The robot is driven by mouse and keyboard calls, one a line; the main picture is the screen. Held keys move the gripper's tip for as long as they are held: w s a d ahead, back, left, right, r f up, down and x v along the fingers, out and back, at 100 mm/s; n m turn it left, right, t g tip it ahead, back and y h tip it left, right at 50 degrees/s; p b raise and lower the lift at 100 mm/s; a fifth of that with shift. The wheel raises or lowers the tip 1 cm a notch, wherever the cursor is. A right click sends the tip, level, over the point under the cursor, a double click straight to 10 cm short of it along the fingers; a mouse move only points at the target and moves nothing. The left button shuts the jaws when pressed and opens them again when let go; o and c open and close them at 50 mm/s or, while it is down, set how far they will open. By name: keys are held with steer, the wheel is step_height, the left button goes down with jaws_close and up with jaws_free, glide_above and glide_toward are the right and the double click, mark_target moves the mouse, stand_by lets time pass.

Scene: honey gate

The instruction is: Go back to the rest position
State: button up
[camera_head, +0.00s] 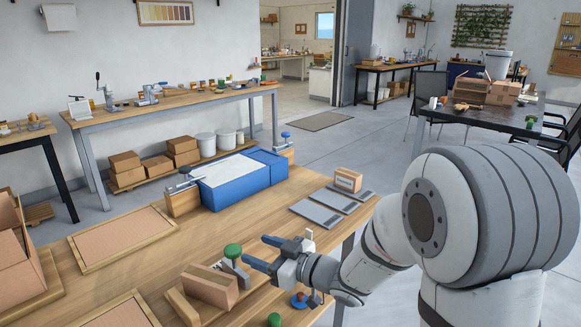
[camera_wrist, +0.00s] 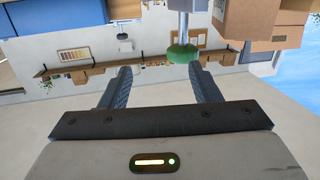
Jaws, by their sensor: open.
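My gripper (camera_head: 262,251) is open and empty over the wooden workbench (camera_head: 270,210), its blue-grey fingers pointing left in the head view. In the wrist view the two fingers of my gripper (camera_wrist: 165,82) stand apart with nothing between them, and the picture is upside down. A green knob (camera_head: 233,251) on a grey fixture is just left of the fingertips in the head view. The green knob (camera_wrist: 181,53) also shows beyond the fingers in the wrist view. Whether it touches a finger, I cannot tell.
A blue box with a white top (camera_head: 233,178), grey plates (camera_head: 318,214) and a small carton (camera_head: 348,180) lie farther back. Another green knob (camera_head: 274,320) is at the front. A wood-framed mat (camera_head: 122,239) lies left.

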steer(key=d+r+m+t+h+p, duration=0.1)
steer(key=d+r+m+h+p, duration=0.25)
steer(key=d+h, duration=0.5)
steer(key=d+r+m+t+h+p, duration=0.1)
steer(key=d+r+m+h+p, duration=0.3)
steer(key=d, duration=0.7)
steer(key=s+d+r+m+g+h+p, duration=0.1)
steer(key=s+g, duration=0.3)
steer(key=s, duration=0.6)
steer(key=s+d+r+m+g+h+p, duration=0.1)
steer(key=s+d+r+m+g+p, duration=0.2)
steer(key=s, duration=0.7)
steer(key=shift+m+g+p, duration=0.35)
steer(key=shift+m+g, duration=0.05)
steer(key=shift+m, duration=0.15)
steer(key=shift+h, duration=0.25)
steer(key=shift+c, duration=0.4)
